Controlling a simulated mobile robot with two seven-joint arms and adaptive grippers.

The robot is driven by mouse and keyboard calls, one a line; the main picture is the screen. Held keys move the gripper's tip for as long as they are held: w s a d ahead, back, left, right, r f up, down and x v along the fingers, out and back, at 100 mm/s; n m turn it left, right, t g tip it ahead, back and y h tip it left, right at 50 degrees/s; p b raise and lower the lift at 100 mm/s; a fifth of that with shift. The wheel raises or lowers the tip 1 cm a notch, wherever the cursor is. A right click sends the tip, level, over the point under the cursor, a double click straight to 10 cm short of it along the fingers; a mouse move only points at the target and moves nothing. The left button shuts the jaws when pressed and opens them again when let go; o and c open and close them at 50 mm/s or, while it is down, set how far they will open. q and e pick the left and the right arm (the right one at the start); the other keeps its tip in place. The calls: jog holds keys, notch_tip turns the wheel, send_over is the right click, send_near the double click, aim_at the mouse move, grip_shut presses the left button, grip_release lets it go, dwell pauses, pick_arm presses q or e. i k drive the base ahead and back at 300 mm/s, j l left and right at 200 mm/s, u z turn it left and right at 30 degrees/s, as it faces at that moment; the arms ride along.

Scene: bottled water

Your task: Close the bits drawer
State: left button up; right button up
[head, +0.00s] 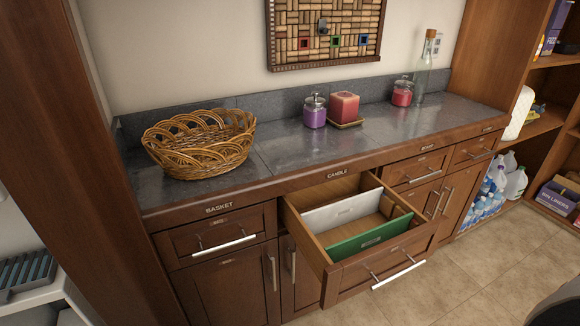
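One wooden drawer (378,268) in the middle of the cabinet stands pulled far out, with a bar handle (398,277) on its front. Inside it are a white divider (341,211) and a green divider (371,238), with bare wood floor behind them. I cannot read a label on this drawer's front, so I cannot confirm that it is the bits drawer. The drawer to its left (214,236) is shut and has a small label too blurred to read surely. The drawers to its right (417,168) look shut. Neither of my grippers is in view.
The counter (288,150) holds a wicker basket (200,143), a purple candle jar (314,112), a red candle (344,107), a red jar (402,94) and a glass bottle (423,72). Shelves with jugs stand at right. The tiled floor (495,262) right of the drawer is clear.

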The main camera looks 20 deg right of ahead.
aim_at(373, 268)
jog(key=z, duration=1.15)
